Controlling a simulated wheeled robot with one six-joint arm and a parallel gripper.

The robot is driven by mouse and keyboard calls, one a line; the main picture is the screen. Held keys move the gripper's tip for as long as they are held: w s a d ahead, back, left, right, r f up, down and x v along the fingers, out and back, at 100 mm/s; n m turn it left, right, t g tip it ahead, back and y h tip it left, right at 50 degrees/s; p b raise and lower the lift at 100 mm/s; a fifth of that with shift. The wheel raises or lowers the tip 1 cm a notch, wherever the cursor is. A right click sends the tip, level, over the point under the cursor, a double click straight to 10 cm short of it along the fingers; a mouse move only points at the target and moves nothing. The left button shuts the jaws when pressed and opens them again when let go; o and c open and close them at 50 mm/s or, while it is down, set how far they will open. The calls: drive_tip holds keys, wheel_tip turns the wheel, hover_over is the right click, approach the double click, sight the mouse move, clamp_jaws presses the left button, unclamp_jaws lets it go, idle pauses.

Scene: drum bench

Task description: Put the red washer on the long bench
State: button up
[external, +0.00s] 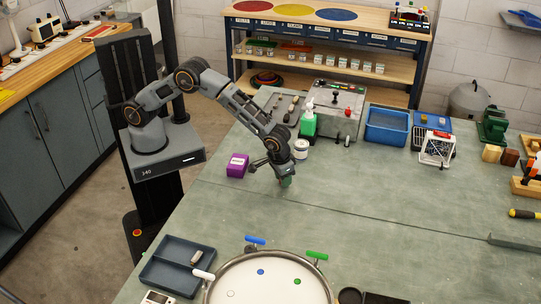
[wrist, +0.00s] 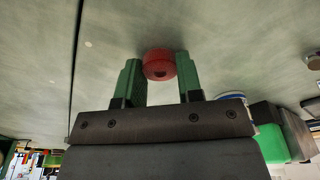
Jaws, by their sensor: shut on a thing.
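The washer is mostly hidden there by the fingers. I cannot tell for sure whether the washer touches the bench top or hangs just above it.
A purple box (external: 237,165) stands just left of my gripper. A white tub (external: 301,148) and a green bottle (external: 308,122) stand behind it. A drum (external: 268,281) and a blue-grey tray (external: 177,266) are at the front. The bench right of my gripper is clear.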

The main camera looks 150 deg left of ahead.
drive_tip(key=shift+f, duration=0.25)
drive_tip(key=o, duration=0.9)
drive_tip(key=shift+r, duration=0.15)
drive_tip(key=shift+r+p, duration=0.15)
drive_tip(key=shift+p, duration=0.25)
drive_tip(key=r, duration=0.4)
drive_tip(key=d+r+b, duration=0.1)
drive_tip(key=r, duration=0.4)
drive_tip(key=d+r+b, duration=0.1)
drive_tip(key=r, duration=0.3)
drive_tip(key=shift+s+d+r, duration=0.2)
drive_tip(key=shift+d+r, duration=0.05)
